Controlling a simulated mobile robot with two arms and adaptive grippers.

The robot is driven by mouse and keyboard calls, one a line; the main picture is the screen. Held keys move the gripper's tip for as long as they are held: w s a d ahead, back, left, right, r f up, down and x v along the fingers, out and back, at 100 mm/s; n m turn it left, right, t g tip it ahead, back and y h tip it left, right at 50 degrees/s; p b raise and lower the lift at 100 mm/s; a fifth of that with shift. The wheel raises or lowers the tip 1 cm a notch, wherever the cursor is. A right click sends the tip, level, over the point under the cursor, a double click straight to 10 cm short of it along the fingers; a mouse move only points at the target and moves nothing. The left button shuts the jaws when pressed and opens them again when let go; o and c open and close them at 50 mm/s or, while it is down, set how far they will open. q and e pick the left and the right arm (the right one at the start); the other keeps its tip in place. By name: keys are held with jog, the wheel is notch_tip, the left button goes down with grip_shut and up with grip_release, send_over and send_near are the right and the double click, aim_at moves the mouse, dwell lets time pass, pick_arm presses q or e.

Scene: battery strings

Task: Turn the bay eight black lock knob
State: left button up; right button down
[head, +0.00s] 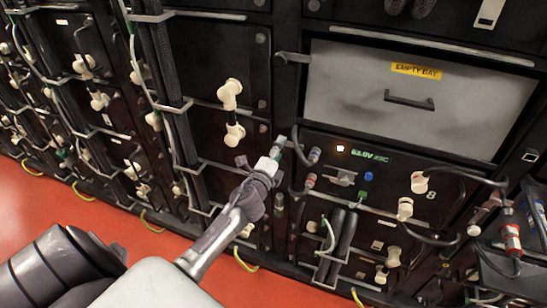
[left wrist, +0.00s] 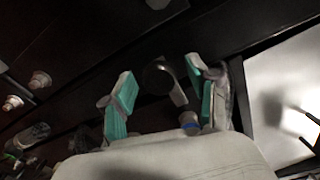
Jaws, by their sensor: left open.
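The bay eight unit (head: 330,195) has a lit readout and an "8" mark, and sits below the empty bay. My left gripper (head: 275,152) is at its upper left edge. In the left wrist view my left gripper (left wrist: 160,95) is open, with teal pads on both fingers. A round black knob (left wrist: 158,76) with a short lever shows between the fingers, apart from both pads as far as I can see. In the head view I cannot make this knob out clearly near the fingertips. My right gripper is not in view.
The empty bay's grey panel (head: 420,95) has a black handle and a yellow label (head: 416,70). A blue knob (head: 368,176), a grey lever (head: 342,178) and pale cable plugs (head: 419,182) stick out nearby. Black cables (head: 165,70) run down the left. Red floor (head: 110,215) is clear.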

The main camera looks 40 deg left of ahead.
pick_arm(q)
jog(key=v, duration=1.1)
jog(key=shift+s, duration=0.35)
jog(key=shift+d, duration=0.15)
jog(key=s+d+f+n+g+h, duration=0.1)
jog(key=s+d+f+n+g, duration=0.2)
jog(key=f, duration=0.8)
jog(key=s+d+f+n+g+h, duration=0.1)
jog(key=s+f+n+g, duration=0.3)
jog(key=f, duration=0.8)
jog(key=s+d+f+n+g, duration=0.15)
jog(key=s+f, duration=0.25)
jog(key=f, duration=0.7)
jog(key=s+d+f+n+g, duration=0.2)
jog(key=s+f, duration=0.4)
jog(key=s, duration=0.4)
jog(key=s+d+f+n+g+h, duration=0.1)
jog(key=s+f+n+g, duration=0.1)
jog(key=s+f, duration=0.4)
jog(key=s+d+f+n+g+h, duration=0.1)
jog(key=s+f, duration=0.5)
jog(key=s, duration=0.8)
jog(key=d+n+g, duration=0.1)
jog(key=n+g, duration=0.1)
jog(key=g, duration=0.1)
jog(key=shift+d, duration=0.35)
